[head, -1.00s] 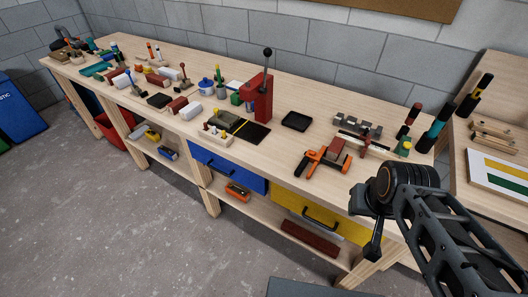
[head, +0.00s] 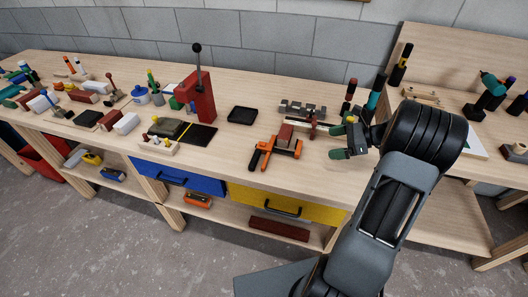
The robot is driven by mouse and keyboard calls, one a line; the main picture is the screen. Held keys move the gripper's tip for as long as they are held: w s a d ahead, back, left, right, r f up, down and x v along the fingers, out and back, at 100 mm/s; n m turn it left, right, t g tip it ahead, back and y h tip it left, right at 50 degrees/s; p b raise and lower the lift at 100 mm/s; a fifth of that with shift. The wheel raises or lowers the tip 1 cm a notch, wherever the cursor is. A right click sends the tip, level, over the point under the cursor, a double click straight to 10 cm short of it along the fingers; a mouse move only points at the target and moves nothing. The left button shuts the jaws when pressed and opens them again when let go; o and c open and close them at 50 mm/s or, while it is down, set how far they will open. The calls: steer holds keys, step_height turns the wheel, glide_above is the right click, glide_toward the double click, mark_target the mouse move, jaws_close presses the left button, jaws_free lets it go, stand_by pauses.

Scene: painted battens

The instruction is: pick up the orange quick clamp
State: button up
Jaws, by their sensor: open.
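The orange quick clamp (head: 283,152) lies on the workbench near its front edge, above the yellow drawer. It has orange parts and black handle ends, and a reddish-brown block (head: 286,134) sits at or against it; I cannot tell whether the block is gripped. My gripper (head: 345,143) is over the right part of the bench, to the right of the clamp and apart from it.
A grey metal vise-like piece (head: 302,108) and a thin bar lie behind the clamp. A black tray (head: 242,115) and red press (head: 197,97) stand to the left. Upright markers (head: 349,94) stand behind my gripper. Bare bench lies left of the clamp.

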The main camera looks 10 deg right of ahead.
mark_target(300, 147)
steer(key=shift+w+d+f+m, duration=0.15)
steer(key=shift+d+f+m, duration=0.15)
steer(key=shift+d+m, duration=0.15)
steer(key=shift+t, duration=0.4)
steer(key=p+x, duration=0.1)
steer(key=x, duration=1.2)
steer(key=shift+w+d+f, duration=0.1)
steer(key=shift+d, duration=0.05)
steer(key=c, duration=1)
steer(key=shift+o, duration=0.2)
